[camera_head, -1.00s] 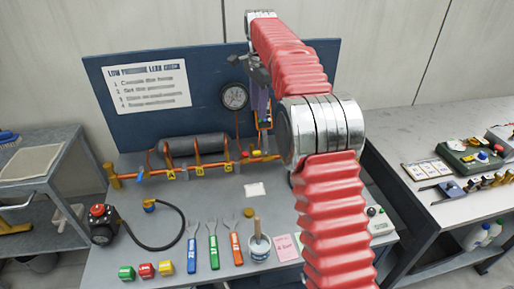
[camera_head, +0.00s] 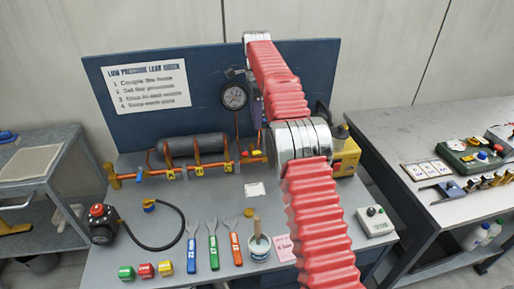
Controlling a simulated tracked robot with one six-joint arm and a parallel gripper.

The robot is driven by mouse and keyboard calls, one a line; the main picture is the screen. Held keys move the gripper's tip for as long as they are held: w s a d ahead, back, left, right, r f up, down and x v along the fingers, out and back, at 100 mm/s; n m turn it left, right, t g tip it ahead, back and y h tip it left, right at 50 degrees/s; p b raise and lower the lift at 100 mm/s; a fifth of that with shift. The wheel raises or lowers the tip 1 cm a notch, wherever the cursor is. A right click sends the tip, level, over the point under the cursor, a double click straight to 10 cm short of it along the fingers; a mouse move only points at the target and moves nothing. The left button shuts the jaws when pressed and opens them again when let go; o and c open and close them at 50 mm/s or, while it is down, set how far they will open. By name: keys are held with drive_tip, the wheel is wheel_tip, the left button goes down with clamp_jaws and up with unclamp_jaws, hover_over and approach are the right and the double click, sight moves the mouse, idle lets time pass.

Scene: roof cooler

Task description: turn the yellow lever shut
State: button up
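An orange pipe (camera_head: 215,167) runs across the workbench in front of a dark cylinder (camera_head: 193,147). Small coloured handles sit along it: a blue one (camera_head: 140,174) at the left, a red one (camera_head: 245,154) at the right. Just right of the red one is a small yellow piece (camera_head: 257,153), perhaps the yellow lever; it is too small to tell which way it is turned. My gripper (camera_head: 236,73) is high in front of the blue back panel, just above the pressure gauge (camera_head: 234,96) in the picture and apart from the yellow piece. Its fingers are too small to read.
My red-sleeved arm crosses the right of the bench and partly hides a yellow box (camera_head: 346,156). A side table (camera_head: 415,150) stands right.

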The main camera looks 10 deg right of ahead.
sight(257, 152)
wheel_tip(257, 152, down, 14)
drive_tip(key=shift+r, duration=0.2)
idle(0.5)
drive_tip(key=shift+c, duration=0.5)
clamp_jaws()
drive_tip(key=shift+d, duration=0.15)
